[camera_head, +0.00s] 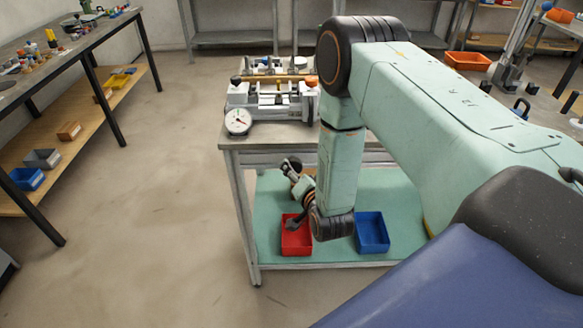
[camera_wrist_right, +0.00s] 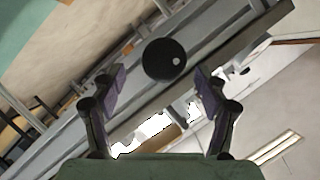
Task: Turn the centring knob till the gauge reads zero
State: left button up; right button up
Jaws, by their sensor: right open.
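A white frame jig (camera_head: 272,98) stands on the grey table (camera_head: 270,134) in the head view. A round dial gauge (camera_head: 238,121) with a white face sits at its front left; its needle is too small to read exactly. My right gripper (camera_head: 291,166) is below the front edge of the table top. In the right wrist view my right gripper (camera_wrist_right: 160,78) is open and empty, its two fingers apart. A black round knob (camera_wrist_right: 165,59) with a light dot shows ahead, between the fingers; I see no contact. My left gripper is not in view.
A red bin (camera_head: 297,236) and a blue bin (camera_head: 372,233) sit on the table's green lower shelf, under my right arm. A bench (camera_head: 62,52) with small parts stands at the left. The floor between is clear.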

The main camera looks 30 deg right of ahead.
aim_at(295, 169)
jog(key=x, duration=0.3)
jog(key=shift+w+a, duration=0.25)
jog(key=shift+w, duration=0.3)
jog(key=shift+w+d+f, duration=0.25)
jog(key=shift+w+d, duration=0.1)
jog(key=shift+a+r, duration=0.15)
jog(key=shift+a, duration=0.1)
jog(key=shift+c, duration=1)
jog(key=shift+d, duration=0.15)
jog(key=c, duration=0.9)
